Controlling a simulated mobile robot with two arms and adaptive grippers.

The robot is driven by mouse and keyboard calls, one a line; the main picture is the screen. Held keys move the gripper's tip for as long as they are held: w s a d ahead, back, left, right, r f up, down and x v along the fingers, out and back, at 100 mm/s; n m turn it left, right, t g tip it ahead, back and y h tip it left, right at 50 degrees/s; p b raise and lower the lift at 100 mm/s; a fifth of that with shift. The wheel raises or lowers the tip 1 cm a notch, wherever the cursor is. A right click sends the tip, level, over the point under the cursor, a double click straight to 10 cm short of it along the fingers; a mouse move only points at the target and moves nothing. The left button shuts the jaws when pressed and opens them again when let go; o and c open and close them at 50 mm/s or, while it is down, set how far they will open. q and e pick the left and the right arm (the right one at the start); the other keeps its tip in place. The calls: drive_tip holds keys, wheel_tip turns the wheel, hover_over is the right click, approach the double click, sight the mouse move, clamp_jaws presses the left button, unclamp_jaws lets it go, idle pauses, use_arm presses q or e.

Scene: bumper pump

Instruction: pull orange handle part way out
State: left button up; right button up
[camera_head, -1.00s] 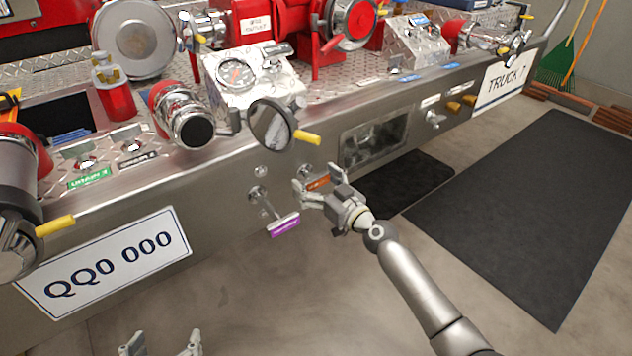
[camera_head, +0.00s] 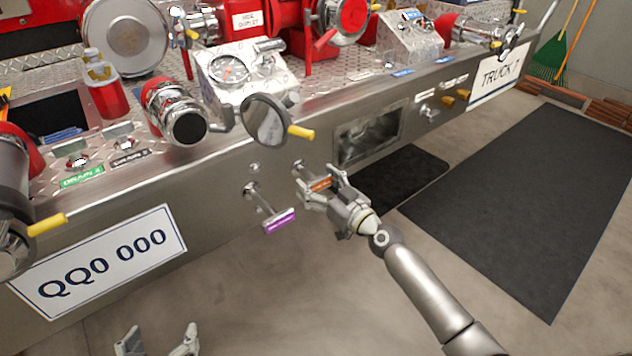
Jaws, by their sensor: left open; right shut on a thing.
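The orange handle (camera_head: 320,184) is a small T-bar on the front panel of the bumper, right of the purple handle. My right gripper (camera_head: 321,186) comes in from the lower right and is shut on the orange handle, with a finger on each side. Part of the handle and its rod is hidden by the fingers. My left gripper (camera_head: 157,343) is open and empty at the bottom edge, well below the bumper, with only its fingertips showing.
The purple handle (camera_head: 279,220) sticks out of the panel just left of my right gripper. Above are a round mirror-like disc (camera_head: 266,121) and a yellow lever (camera_head: 301,132). A licence plate (camera_head: 98,260) is at left. The floor in front is clear.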

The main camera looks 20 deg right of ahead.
drive_tip(key=o, duration=1.5)
drive_tip(key=shift+c, duration=0.2)
drive_tip(key=v, duration=1.2)
